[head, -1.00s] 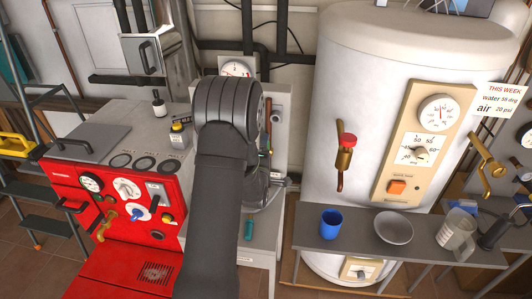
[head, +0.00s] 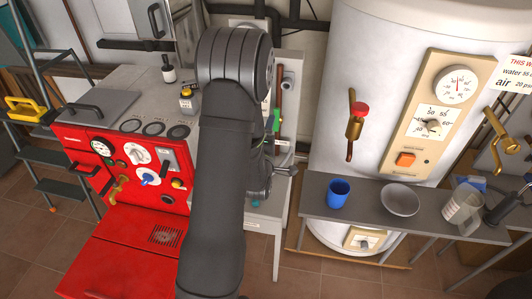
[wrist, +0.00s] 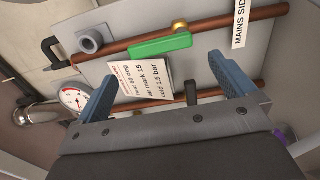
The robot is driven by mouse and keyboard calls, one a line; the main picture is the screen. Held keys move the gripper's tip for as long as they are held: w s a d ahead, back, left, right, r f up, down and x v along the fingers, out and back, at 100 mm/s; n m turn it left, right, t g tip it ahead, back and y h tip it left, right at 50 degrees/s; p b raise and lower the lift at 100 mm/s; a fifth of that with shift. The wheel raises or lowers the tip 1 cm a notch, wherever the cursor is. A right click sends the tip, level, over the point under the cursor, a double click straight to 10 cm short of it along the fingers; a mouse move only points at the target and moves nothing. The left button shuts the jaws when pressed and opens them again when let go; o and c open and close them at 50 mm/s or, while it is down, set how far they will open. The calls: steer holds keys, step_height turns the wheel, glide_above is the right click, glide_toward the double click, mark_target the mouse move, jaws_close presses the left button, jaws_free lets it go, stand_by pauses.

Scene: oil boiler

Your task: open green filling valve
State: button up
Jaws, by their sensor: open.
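The green filling valve (wrist: 162,45) is a flat green lever in the wrist view. It lies along a copper pipe (wrist: 120,49), beside a brass fitting (wrist: 181,26). In the head view a bit of the green lever (head: 276,121) shows just right of my arm. My gripper (wrist: 172,78) is open and empty, its two blue fingers spread wide. The lever appears beyond the fingertips, between them, and no contact shows. In the head view my gripper is mostly hidden behind my arm.
A paper note (wrist: 140,81) hangs below the lever, near a round gauge (wrist: 73,98). A second copper pipe (wrist: 215,94) runs close to the fingers. In the head view a boiler tank (head: 375,60) and a shelf with a blue cup (head: 338,193) stand to the right.

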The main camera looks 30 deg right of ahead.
mark_target(275, 131)
steer(key=v, duration=0.8)
steer(key=shift+s+a, duration=0.25)
steer(key=shift+w+d, duration=0.15)
steer(key=x, duration=1.7)
steer(key=shift+f, duration=0.1)
